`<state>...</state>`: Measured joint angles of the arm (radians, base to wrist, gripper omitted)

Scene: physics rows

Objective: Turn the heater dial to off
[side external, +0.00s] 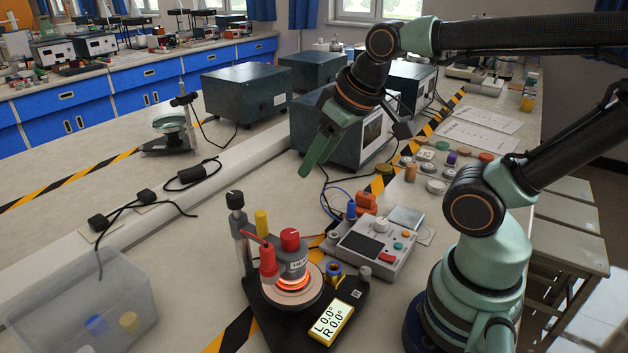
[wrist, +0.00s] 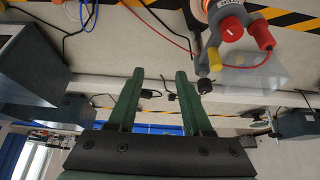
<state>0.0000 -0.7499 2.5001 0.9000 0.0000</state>
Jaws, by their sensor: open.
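The heater (side external: 294,264) is a grey cylinder with a label, on a round plate with a glowing orange ring. A red dial (side external: 290,237) with a white mark sits on its top. The red dial also shows at the upper right of the wrist view (wrist: 231,29), with part of the label and orange glow beside it. My gripper (side external: 312,172) is up in the air, behind and above the heater in the side view, well apart from it. In the wrist view my gripper (wrist: 158,72) has its two green fingers spread with nothing between them.
A red plug (side external: 268,262) and a yellow post (side external: 261,223) stand close to the heater. A control box (side external: 369,250) with a white knob is to its right. A yellow display (side external: 332,319) reads L 0.0°, R 0.0°. A clear bin (side external: 120,290) is at the left front.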

